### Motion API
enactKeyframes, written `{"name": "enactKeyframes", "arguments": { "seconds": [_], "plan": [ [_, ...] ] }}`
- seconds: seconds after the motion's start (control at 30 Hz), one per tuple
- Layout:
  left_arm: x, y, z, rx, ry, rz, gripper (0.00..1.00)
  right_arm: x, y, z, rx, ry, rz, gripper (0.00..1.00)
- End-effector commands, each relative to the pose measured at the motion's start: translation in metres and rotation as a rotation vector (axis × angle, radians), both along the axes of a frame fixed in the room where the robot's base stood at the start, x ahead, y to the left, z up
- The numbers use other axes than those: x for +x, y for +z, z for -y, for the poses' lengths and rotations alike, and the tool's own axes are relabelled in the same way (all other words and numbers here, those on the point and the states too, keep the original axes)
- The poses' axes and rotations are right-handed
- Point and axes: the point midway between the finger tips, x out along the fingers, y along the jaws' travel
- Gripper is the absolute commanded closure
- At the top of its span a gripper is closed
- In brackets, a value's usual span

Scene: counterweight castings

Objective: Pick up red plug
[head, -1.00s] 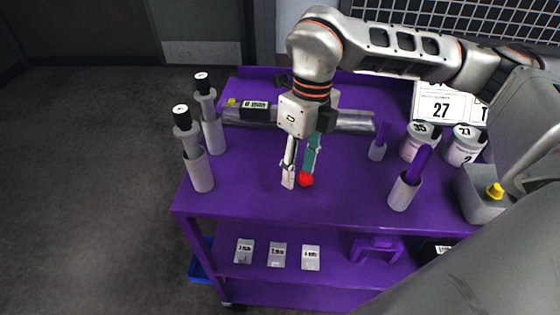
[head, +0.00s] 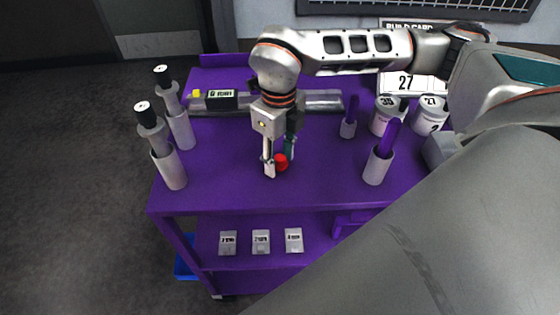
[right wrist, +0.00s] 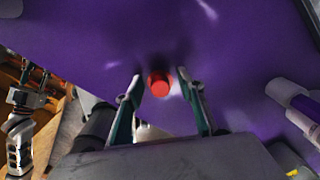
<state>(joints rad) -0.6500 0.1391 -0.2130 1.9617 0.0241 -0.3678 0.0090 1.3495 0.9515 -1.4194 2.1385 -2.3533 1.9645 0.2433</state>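The small red plug (head: 281,161) stands on the purple cart top, in its middle front part. My right gripper (head: 279,168) is lowered over it, with one finger to the plug's left and the other behind it. In the right wrist view the red plug (right wrist: 159,86) sits between the two open fingers of the right gripper (right wrist: 160,98), with a gap on both sides.
White cylinders with grey, black-capped handles (head: 172,160) stand at the cart's left. White numbered pots (head: 430,114) and a grey rail (head: 322,100) lie farther back.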

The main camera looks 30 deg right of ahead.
Motion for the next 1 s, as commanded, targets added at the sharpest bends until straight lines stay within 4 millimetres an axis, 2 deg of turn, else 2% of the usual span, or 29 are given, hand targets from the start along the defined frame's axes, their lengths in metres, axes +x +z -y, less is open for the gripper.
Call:
{"name": "enactKeyframes", "arguments": {
  "seconds": [0.17,0.27,0.73,0.87,1.0],
  "plan": [
    [0.001,0.001,0.000,0.000,0.001,0.002,0.68,0.000,0.000,0.000,0.000,0.000,0.000,0.62],
    [0.001,0.001,0.000,0.000,0.001,0.002,0.68,0.000,0.000,0.000,0.000,0.000,0.000,0.88],
    [0.001,0.001,0.000,0.000,0.001,0.002,0.68,0.000,0.005,0.000,0.001,0.000,0.001,0.89],
    [0.002,0.001,0.000,0.001,0.000,0.002,0.68,0.001,0.016,0.000,0.001,-0.001,0.002,0.89],
    [0.002,0.003,0.000,0.001,0.001,0.004,0.68,0.001,0.040,0.000,0.000,-0.001,0.005,0.89]
  ]
}}
